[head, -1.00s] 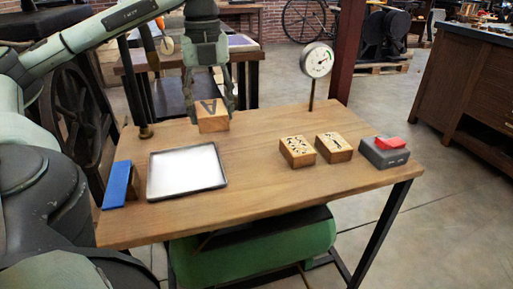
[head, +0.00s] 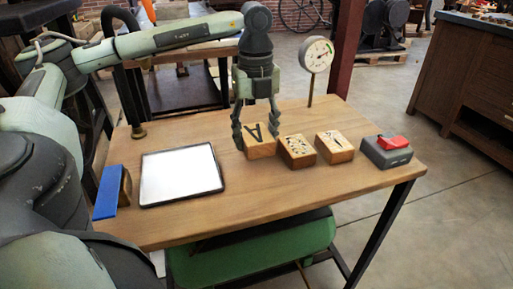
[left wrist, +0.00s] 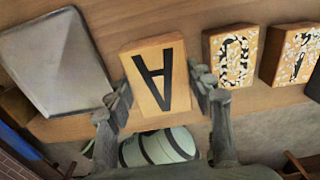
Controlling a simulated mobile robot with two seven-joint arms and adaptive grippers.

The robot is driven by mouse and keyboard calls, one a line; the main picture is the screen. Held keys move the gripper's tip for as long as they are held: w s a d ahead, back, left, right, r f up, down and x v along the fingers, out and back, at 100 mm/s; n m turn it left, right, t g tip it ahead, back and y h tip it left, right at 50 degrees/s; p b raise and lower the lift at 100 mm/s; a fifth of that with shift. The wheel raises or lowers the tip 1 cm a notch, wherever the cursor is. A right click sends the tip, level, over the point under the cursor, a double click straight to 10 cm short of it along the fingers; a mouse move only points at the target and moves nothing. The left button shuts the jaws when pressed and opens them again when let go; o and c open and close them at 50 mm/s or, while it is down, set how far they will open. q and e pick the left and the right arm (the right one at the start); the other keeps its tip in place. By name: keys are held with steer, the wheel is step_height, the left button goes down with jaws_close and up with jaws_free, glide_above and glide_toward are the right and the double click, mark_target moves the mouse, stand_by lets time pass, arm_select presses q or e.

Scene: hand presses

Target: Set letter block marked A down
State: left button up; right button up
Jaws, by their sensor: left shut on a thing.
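The letter block marked A (head: 260,147) is a wooden block with a black A on its top face. My left gripper (head: 257,136) is shut on it, with one finger on each side. In the head view the block is at the table's middle, close beside a patterned letter block (head: 297,151); I cannot tell whether its underside touches the table (head: 235,209). In the left wrist view the A block (left wrist: 152,83) sits between the fingers (left wrist: 160,92), its A upside down. My right gripper is not in view.
A second patterned block (head: 334,147) and a grey block with a red top (head: 387,152) stand to the right. A white tray (head: 181,204) lies left, beside a blue-faced block (head: 110,192). A dial gauge (head: 316,55) stands behind. The table's front strip is clear.

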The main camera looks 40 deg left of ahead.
mark_target(256, 133)
arm_select(q)
steer(key=shift+d+f, duration=0.1)
steer(key=shift+f, duration=1.95)
steer(key=shift+f, duration=0.15)
steer(key=o, duration=1.3)
step_height(256, 133, up, 12)
steer(key=shift+r, duration=0.15)
